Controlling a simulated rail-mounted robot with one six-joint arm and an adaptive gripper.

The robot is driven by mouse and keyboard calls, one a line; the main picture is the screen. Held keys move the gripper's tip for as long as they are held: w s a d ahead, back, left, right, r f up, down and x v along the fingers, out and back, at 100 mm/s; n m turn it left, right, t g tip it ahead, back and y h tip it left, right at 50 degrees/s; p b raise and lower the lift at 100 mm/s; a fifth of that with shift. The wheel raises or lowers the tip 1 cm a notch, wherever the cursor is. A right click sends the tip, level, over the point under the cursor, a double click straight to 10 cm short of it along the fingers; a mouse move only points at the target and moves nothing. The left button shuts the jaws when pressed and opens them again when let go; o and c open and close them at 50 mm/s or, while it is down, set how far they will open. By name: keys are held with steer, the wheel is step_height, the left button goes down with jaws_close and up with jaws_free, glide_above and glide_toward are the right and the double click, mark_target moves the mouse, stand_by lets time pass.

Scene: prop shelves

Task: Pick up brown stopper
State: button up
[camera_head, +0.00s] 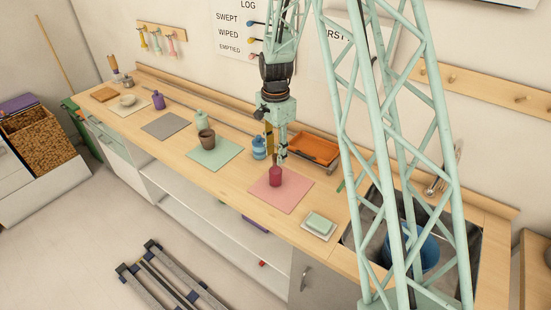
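I cannot make out a thing that is surely the brown stopper. The brown item that stands out is a small cup-like vessel (206,136) with a dark top, on the green mat (222,156). My gripper (282,159) points down, just above and behind a magenta jar (275,177) on the pink mat (292,195). The gripper is well to the right of the brown vessel. Its fingertips are too small to tell whether they are open or shut, and I see nothing clearly held.
A blue jar (259,150) stands left of my gripper, and an orange tray (313,151) lies behind it to the right. A pale green jar (201,119) and purple bottle (158,101) stand further left. The grey mat (165,125) is bare. A soap dish (319,226) sits near the sink.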

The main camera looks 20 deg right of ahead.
steer(key=shift+f, duration=0.25)
stand_by(0.4)
steer(key=c, duration=0.7)
